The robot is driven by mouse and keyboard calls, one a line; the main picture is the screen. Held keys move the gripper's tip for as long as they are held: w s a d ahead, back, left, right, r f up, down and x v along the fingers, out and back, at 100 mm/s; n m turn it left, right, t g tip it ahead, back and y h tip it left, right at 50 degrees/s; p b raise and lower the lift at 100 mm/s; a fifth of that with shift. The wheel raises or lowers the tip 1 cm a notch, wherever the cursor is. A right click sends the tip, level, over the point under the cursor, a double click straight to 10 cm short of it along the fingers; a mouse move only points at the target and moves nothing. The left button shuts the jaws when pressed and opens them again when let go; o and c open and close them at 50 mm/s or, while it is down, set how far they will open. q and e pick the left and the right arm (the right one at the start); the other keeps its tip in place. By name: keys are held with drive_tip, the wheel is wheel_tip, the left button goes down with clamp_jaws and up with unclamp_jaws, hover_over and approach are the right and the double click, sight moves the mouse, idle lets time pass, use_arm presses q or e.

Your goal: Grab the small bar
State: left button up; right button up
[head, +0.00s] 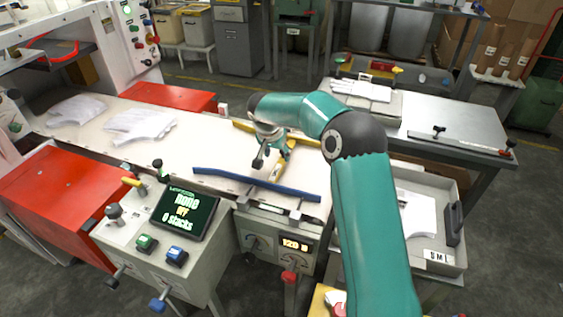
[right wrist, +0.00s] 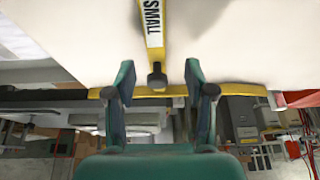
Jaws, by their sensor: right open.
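The small bar (right wrist: 152,28) is yellow with a white "SMALL" label and a dark knob at its end in the right wrist view. In the head view a yellow piece of it (head: 279,170) shows below my right gripper on the pale table. My right gripper (head: 264,154) is open and low over the table, partly hidden by its own wrist. In the right wrist view its two fingers (right wrist: 159,74) stand apart, with the bar's dark knob appearing between them. I cannot tell whether they touch it. My left gripper is not in view.
A blue bar (head: 255,184) lies along the table's front edge. A control box with a screen (head: 185,212) stands in front, and a grey tray (head: 440,263) is at the right. A yellow rail (head: 242,126) runs behind the gripper.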

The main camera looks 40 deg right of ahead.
sight(282, 161)
drive_tip(key=x, duration=0.5)
drive_tip(key=shift+s+d+r+p, duration=0.1)
drive_tip(key=shift+s+d+p, duration=0.15)
drive_tip(key=shift+p, duration=0.1)
clamp_jaws()
